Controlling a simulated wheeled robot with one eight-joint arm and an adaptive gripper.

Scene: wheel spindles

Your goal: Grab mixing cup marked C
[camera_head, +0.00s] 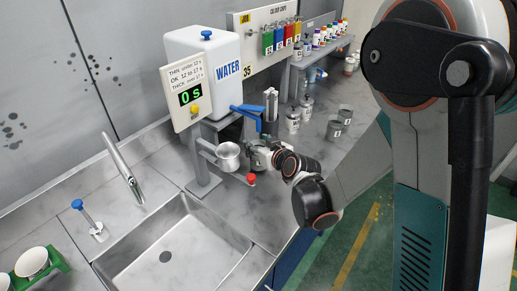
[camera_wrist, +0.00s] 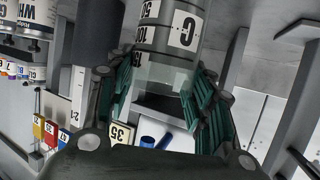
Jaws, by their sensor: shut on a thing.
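The grey mixing cup marked C (camera_wrist: 165,50) shows in the wrist view, with a white label bearing a black C and a scale of numbers. It sits between the teal-padded fingers of my gripper (camera_wrist: 160,92), which is shut on it. In the head view my gripper (camera_head: 260,152) is over the counter, right of the silver cup and below the blue lever. I cannot clearly make out the held cup in the head view.
A silver cup (camera_head: 228,156) sits in a stand left of my gripper. The blue lever (camera_head: 247,118) and water tank (camera_head: 203,70) are close above. A red knob (camera_head: 251,179) is just below. Grey cups (camera_head: 334,131) stand to the right; the sink (camera_head: 180,245) lies in front.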

